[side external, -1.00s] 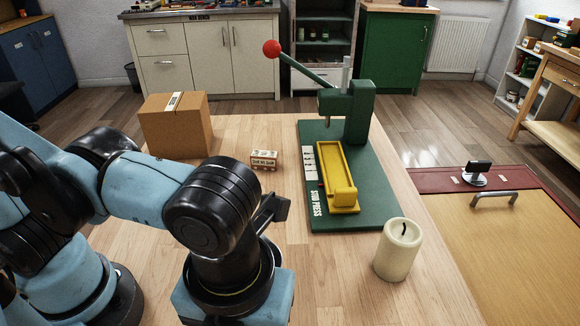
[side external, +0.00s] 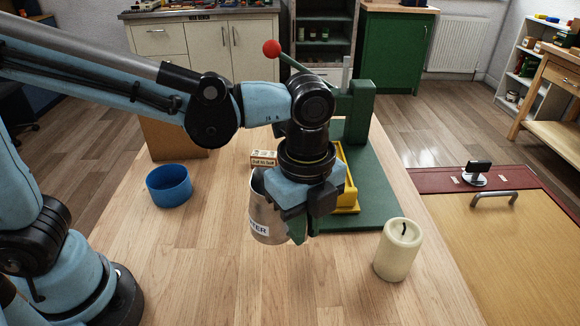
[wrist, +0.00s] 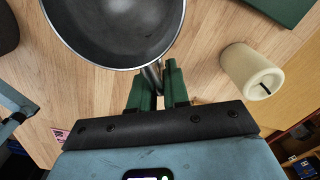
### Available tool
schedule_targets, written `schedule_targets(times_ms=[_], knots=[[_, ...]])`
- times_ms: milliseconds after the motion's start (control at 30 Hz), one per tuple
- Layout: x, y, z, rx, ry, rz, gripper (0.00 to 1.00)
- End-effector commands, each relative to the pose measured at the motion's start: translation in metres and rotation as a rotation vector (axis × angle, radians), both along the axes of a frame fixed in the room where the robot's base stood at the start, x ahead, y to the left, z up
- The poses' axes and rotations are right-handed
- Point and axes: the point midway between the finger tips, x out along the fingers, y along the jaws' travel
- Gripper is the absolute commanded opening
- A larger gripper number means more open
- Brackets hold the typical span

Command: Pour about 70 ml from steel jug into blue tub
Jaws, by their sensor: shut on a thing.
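The steel jug (side external: 268,218), with a white label ending in "TER", is in the middle of the side view, partly hidden by my gripper (side external: 298,225). In the wrist view my green fingers (wrist: 160,80) are shut on the handle of the jug (wrist: 115,62). The jug's grey inside shows there, but I cannot tell the liquid level. I cannot tell whether the jug touches the table. The blue tub (side external: 172,195) stands on the table to the left of the jug, apart from it; its inside bottom is mostly hidden.
The green press (side external: 362,190) with its yellow tray (side external: 347,205) stands just behind my gripper. A small labelled box (side external: 263,158) is behind the jug. A cream candle (side external: 398,250) stands at the right. A cardboard box (side external: 172,140) is behind the tub. Table between tub and jug is clear.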

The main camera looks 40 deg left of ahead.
Motion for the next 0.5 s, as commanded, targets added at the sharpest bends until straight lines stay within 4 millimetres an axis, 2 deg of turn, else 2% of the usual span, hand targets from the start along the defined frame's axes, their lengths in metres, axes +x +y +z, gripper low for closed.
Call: schedule_targets(times_ms=[33,200,500], knots=[[0.015,0.012,-0.003,0.001,-0.002,0.071,0.0],[0.055,0.051,-0.013,0.001,-0.006,0.286,0.0],[0.11,0.135,-0.034,0.002,-0.013,0.653,0.0]])
